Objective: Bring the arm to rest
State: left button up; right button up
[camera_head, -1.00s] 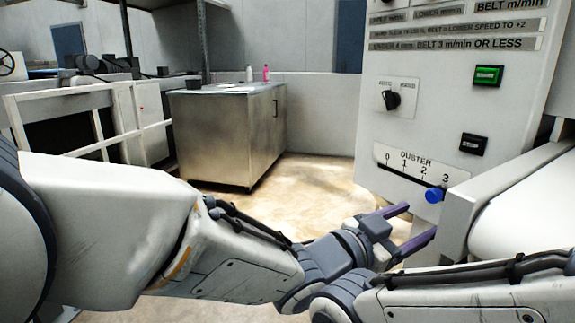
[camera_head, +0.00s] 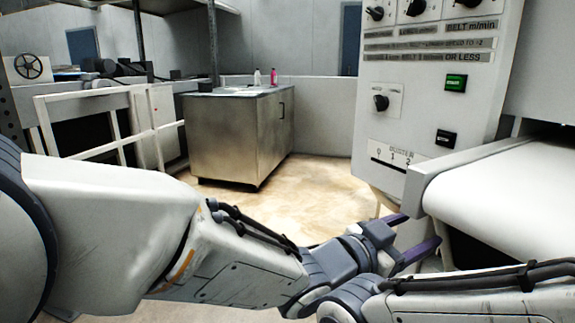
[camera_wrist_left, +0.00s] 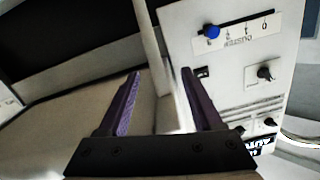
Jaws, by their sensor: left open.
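My left gripper (camera_head: 412,238) is open and empty in the head view, low and right of the middle, in front of the white control panel (camera_head: 400,120). In the left wrist view its two purple fingers (camera_wrist_left: 160,95) stand apart with nothing held between them. The duster slider's blue knob (camera_wrist_left: 211,31) shows on the panel in the left wrist view, apart from the fingers. In the head view that knob is hidden behind the sheeter's side frame. My right forearm shows at the lower right of the head view, but its gripper is out of sight.
The sheeter's belt (camera_head: 500,200) and its side frame stand close to the right of my left gripper. A green button (camera_head: 455,83), a black button (camera_head: 446,138) and a rotary switch (camera_head: 381,103) are on the panel. A steel cabinet (camera_head: 235,140) stands behind. Floor (camera_head: 310,195) between is clear.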

pick_arm(q)
jog(key=s+a+r+n+g+y+p, duration=0.25)
jog(key=a+r+n+y+p, duration=0.4)
jog(key=a+p, duration=0.95)
jog(key=s+a+r+g+y+p, duration=0.3)
jog(key=s+a+r+p, duration=0.1)
jog(key=s+p, duration=0.4)
jog(key=s+a+r+g+y+p, duration=0.3)
jog(key=s+a+r+y+p, duration=0.1)
jog(key=s+p, duration=0.4)
jog(key=shift+a+r+n+p, duration=0.35)
jog(key=shift+a+r+p, duration=0.2)
jog(key=shift+p, duration=0.35)
jog(key=shift+g+y, duration=0.25)
jog(key=shift+c, duration=0.3)
